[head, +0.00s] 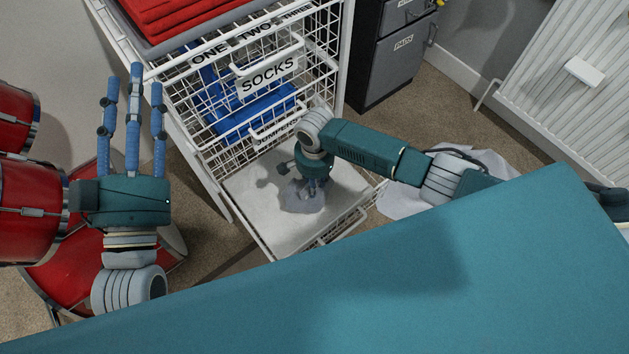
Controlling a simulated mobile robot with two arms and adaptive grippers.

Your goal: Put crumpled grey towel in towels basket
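A small crumpled grey cloth (303,199), which looks like the grey towel, lies in the pulled-out bottom wire basket (341,232). The basket's bottom is covered by something pale and flat (255,205). My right gripper (315,187) points down into this basket, its fingers at the grey cloth. The fingers are small and partly hidden by the hand, so I cannot tell whether they grip it. My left gripper (132,95) is raised at the left, far from the basket, its three fingers straight, open and empty. The bottom basket's label is not visible.
Wire baskets stack above, one labelled SOCKS (268,75), with blue cloth (250,120) inside and red cloth (175,12) on top. Red drums (40,205) stand left. A pale cloth (405,203) lies on the floor right. A dark cabinet (390,55) and radiator (570,90) stand behind.

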